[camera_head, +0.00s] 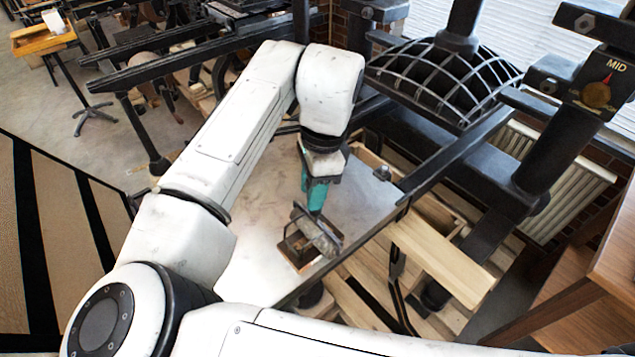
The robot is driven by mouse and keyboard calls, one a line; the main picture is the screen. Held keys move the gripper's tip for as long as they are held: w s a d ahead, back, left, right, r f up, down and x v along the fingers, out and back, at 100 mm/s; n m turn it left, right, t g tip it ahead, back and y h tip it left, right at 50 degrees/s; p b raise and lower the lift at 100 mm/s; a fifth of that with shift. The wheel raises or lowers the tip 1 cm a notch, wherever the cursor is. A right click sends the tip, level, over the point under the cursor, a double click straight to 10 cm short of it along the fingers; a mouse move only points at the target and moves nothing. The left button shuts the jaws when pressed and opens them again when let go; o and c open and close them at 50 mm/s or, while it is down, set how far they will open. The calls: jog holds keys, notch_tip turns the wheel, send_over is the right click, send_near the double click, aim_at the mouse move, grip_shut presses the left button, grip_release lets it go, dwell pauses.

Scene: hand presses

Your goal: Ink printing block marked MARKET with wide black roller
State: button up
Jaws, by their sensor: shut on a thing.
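My gripper (314,205), with teal fingers, points down over the pale press bed (262,262) near the middle of the head view. It is shut on a dark roller (318,235), which hangs tilted below the fingers. The printing block (297,257), brown and framed, lies on the bed under the roller and is partly covered by it. I cannot tell whether the roller touches the block. No MARKET lettering can be read at this size.
A black press with a ribbed, domed platen (440,75) stands behind the bed at upper right. A dark rail (455,150) runs along the bed's right side. A wooden plank (440,262) and a radiator (555,180) are to the right. The bed's left part is bare.

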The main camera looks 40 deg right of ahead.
jog(key=a+p, duration=0.1)
jog(key=a, duration=0.5)
jog(key=shift+a, duration=0.15)
dwell(4.4)
jog(key=shift+r+p, duration=0.15)
jog(key=shift+p, duration=0.15)
notch_tip(320, 180, up, 5)
jog(key=shift+f+p, duration=0.1)
jog(key=shift+p, duration=0.25)
dwell(0.7)
